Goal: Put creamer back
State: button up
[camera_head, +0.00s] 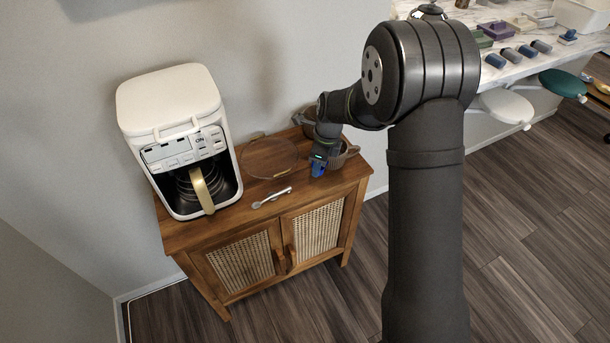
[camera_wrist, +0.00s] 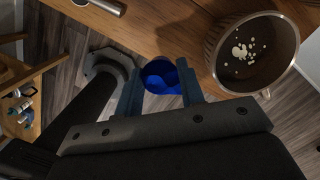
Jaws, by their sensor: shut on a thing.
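My gripper (camera_head: 319,161) is over the right part of the wooden cabinet (camera_head: 235,218). It is shut on a small blue container (camera_head: 318,170), which I take for the creamer. In the wrist view the blue creamer (camera_wrist: 160,72) sits between the two fingers of my gripper (camera_wrist: 161,90), its blue hollow inside facing the camera. A brown ribbed cup (camera_head: 347,153) stands just right of the gripper. In the wrist view this cup (camera_wrist: 262,72) holds dark liquid with pale blobs on it. Whether the creamer touches the cabinet top is unclear.
A white coffee machine (camera_head: 172,100) stands at the cabinet's left. A clear round tray (camera_head: 270,158) and a spoon (camera_head: 272,197) lie mid-top. A dark vessel (camera_head: 305,116) is partly hidden behind my arm. A marble counter (camera_head: 510,60) with several small items stands at upper right.

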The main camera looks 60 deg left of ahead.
jog(key=s+a+f, duration=0.2)
jog(key=s+a, duration=0.1)
jog(key=shift+f, duration=2.25)
jog(key=shift+f, duration=0.15)
jog(key=o, duration=1)
jog(key=shift+c, duration=0.2)
notch_tip(320, 180, up, 12)
jog(key=w+d, duration=0.1)
jog(key=shift+w+d, duration=0.15)
jog(key=shift+d, duration=0.05)
